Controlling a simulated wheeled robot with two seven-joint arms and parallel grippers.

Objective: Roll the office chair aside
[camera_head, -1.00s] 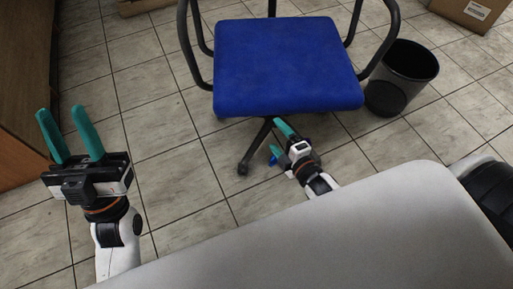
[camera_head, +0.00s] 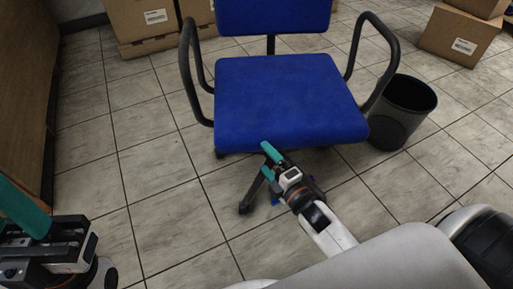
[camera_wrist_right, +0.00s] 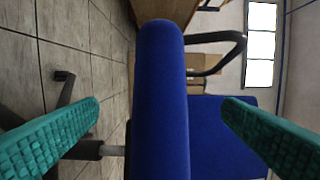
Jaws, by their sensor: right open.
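The office chair (camera_head: 290,100) has a blue seat, a blue backrest (camera_head: 272,14), black armrest loops and dark legs with castors. It stands upright in the middle of the head view. My right gripper (camera_head: 266,158) is at the front edge of the seat. In the right wrist view its two green fingers are spread wide, with the blue seat edge (camera_wrist_right: 160,95) between them; both fingers look clear of it. My left gripper (camera_head: 25,215) is cut off at the lower left of the head view, away from the chair; only one green finger shows clearly.
A black waste bin (camera_head: 401,112) stands close to the chair's right side. Cardboard boxes (camera_head: 137,22) are behind the chair, and another box (camera_head: 458,35) is at the back right. A brown wooden cabinet (camera_head: 25,90) lines the left. The tiled floor left of the chair is clear.

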